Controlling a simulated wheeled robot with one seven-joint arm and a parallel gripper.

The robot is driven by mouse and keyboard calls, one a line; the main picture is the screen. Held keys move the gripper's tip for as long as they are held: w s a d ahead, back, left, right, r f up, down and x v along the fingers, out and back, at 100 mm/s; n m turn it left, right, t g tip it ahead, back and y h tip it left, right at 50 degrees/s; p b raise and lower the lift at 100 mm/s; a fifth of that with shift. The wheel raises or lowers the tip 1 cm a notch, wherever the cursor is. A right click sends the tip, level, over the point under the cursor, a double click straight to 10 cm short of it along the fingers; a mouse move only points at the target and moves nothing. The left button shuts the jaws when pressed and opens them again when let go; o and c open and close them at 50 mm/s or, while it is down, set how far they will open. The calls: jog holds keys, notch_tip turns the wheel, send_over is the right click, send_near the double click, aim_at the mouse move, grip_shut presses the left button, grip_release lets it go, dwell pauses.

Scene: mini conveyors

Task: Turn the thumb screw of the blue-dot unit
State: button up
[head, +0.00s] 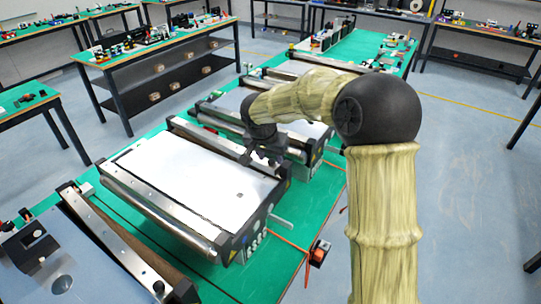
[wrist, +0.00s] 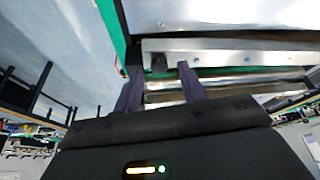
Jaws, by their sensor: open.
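The middle mini conveyor unit (head: 185,175) has a white belt, metal rollers and a control panel on its right end. A small dark knob (wrist: 158,62), possibly the thumb screw, shows between the fingertips. I cannot tell if the fingers touch it.
Another conveyor (head: 50,255) is at the near left, with a black knob (head: 158,287) on its corner. A further conveyor (head: 235,108) stands just behind my gripper. An orange item (head: 319,252) lies at the green bench's (head: 283,284) right edge. Floor is clear to the right.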

jog(key=shift+w+d+f, duration=0.1)
jog(key=shift+w+f, duration=0.1)
jog(key=shift+f, duration=0.35)
jog(key=shift+c, duration=0.2)
grip_shut()
jog(key=shift+n, duration=0.4)
